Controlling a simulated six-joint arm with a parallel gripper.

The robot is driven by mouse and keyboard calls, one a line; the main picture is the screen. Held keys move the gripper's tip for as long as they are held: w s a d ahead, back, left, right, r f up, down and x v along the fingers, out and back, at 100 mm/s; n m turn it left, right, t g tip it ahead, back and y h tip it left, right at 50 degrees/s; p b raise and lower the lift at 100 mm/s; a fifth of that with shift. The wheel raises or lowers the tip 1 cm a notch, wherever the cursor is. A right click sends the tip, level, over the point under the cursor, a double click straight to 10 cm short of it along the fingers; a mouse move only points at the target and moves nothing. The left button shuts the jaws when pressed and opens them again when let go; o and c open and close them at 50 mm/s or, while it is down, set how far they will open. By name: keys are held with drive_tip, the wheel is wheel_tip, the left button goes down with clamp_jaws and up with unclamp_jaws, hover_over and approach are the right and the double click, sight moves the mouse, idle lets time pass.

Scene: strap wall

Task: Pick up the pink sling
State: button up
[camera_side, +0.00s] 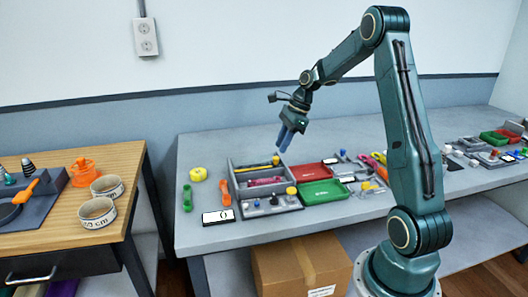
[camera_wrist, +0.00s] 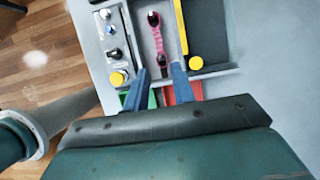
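The pink sling (camera_side: 265,182) lies in a middle compartment of the grey divided tray (camera_side: 234,185) on the bench. My gripper (camera_side: 283,149) points down above the tray's back right side, clear of the sling. Its two blue fingers show apart and empty in the wrist view (camera_wrist: 159,68). The sling's near end lies close to the line between the fingertips in that view, but lower down.
A yellow-handled tool (camera_side: 256,166) lies in the tray compartment behind the sling. Small knobs and parts (camera_side: 262,203) fill the front section. Red (camera_side: 311,172) and green (camera_side: 322,191) trays stand to the right. A yellow ring (camera_side: 198,174) and a green piece (camera_side: 187,197) lie left.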

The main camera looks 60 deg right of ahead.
hover_over(269, 179)
drive_tip(key=s+d, duration=0.1)
wheel_tip(269, 179, down, 7)
drive_tip(key=shift+d, duration=0.1)
drive_tip(key=shift+f, duration=0.2)
drive_tip(key=shift+s+x, duration=0.2)
drive_tip(key=shift+x, duration=2.4)
clamp_jaws()
